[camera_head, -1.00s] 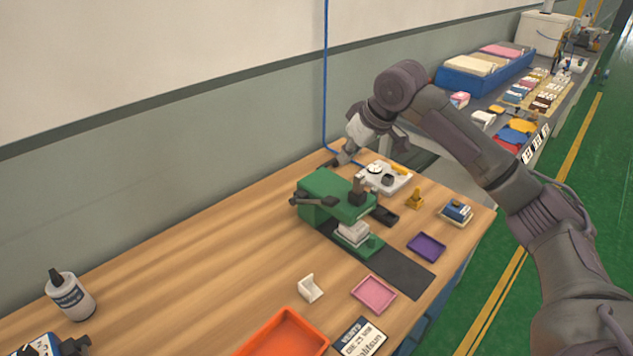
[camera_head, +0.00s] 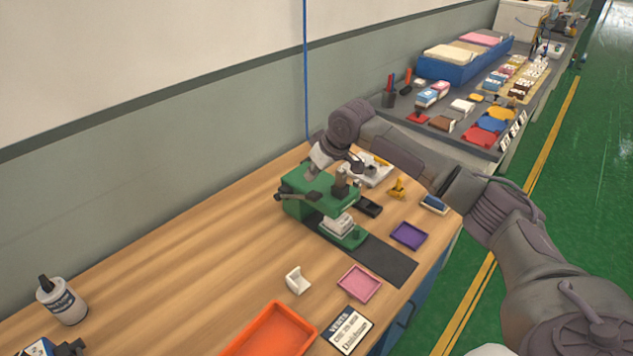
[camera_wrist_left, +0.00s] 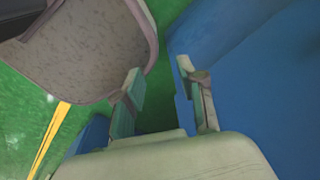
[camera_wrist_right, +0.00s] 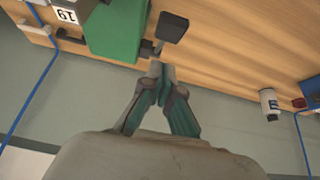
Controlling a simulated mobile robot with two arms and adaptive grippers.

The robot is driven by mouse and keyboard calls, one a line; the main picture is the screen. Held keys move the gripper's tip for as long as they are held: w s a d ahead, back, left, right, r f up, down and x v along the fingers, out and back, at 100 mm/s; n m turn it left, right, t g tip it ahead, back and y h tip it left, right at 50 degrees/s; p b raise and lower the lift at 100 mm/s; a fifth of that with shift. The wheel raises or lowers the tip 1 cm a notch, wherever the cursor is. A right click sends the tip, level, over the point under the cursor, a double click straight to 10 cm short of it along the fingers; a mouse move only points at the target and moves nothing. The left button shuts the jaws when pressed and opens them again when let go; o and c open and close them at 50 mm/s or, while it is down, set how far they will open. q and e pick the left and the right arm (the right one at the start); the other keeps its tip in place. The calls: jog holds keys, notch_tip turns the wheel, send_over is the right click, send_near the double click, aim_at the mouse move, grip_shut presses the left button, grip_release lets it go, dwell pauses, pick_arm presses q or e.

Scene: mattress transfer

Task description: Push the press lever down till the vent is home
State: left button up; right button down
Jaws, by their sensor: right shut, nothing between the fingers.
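The green press (camera_head: 315,192) stands on the wooden bench, and its dark lever (camera_head: 288,196) sticks out on its left side. The right wrist view shows the lever's dark end pad (camera_wrist_right: 173,27) beside the green housing (camera_wrist_right: 118,30). A white block (camera_head: 338,225) sits under the press head; I cannot tell how deep the vent is seated. My right gripper (camera_head: 308,174) is shut and empty, just behind the press. In its wrist view the fingertips (camera_wrist_right: 162,70) are close to the lever pad and look apart from it. My left gripper (camera_wrist_left: 160,75) is open and empty, away from the bench top.
A white fixture (camera_head: 368,172) stands behind the press. A purple tray (camera_head: 409,235), pink tray (camera_head: 359,283), white part (camera_head: 297,280) and orange tray (camera_head: 270,335) lie in front. A bottle (camera_head: 62,300) stands far left.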

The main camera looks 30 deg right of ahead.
aim_at(311, 193)
jog(key=shift+s+d+f+p, duration=0.1)
jog(key=shift+s+f+p, duration=0.1)
jog(key=shift+f, duration=0.4)
jog(key=shift+s+d+f+p, duration=0.1)
jog(key=shift+s+f+p, duration=0.05)
jog(key=shift+f, duration=0.45)
jog(key=shift+s+f, duration=0.15)
jog(key=shift+f, duration=0.2)
pick_arm(q)
jog(key=shift+s+a+r, duration=0.15)
jog(key=shift+s+r, duration=0.45)
jog(key=shift+r, duration=0.05)
pick_arm(e)
jog(key=shift+s+f, duration=0.1)
jog(key=shift+f, duration=0.15)
jog(key=shift+f, duration=0.1)
